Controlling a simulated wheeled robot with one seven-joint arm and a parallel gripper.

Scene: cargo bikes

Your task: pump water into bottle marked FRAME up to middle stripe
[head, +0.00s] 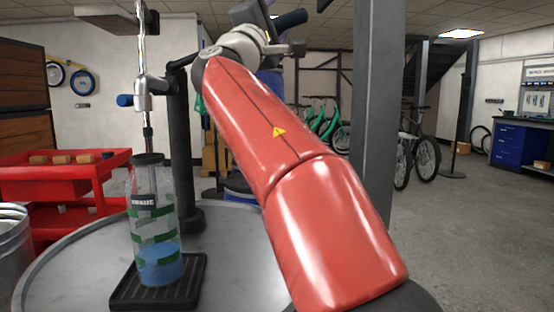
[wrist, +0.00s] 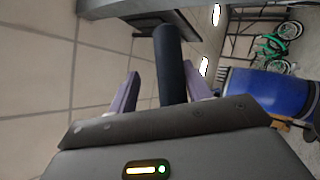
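The clear bottle (head: 155,225) with the dark label, which seems to read FRAME, stands upright on a black drip tray (head: 190,285). It has several green stripes. Blue water (head: 160,268) fills its lower part, its surface near the lowest stripe and below the middle one. The pump's chrome spout (head: 143,88) hangs above the bottle, beside the dark pump post (head: 180,150). In the wrist view, a dark round handle (wrist: 171,60) passes between the two purple fingers of my gripper (wrist: 160,85). A gap shows at the left finger. My red arm hides part of the pump.
The tray rests on a round grey metal top (head: 85,265). A red cart (head: 60,180) stands at the left. A grey pillar (head: 378,100) rises behind my arm. Green bikes (head: 325,125) and a blue drum (wrist: 260,90) are farther back.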

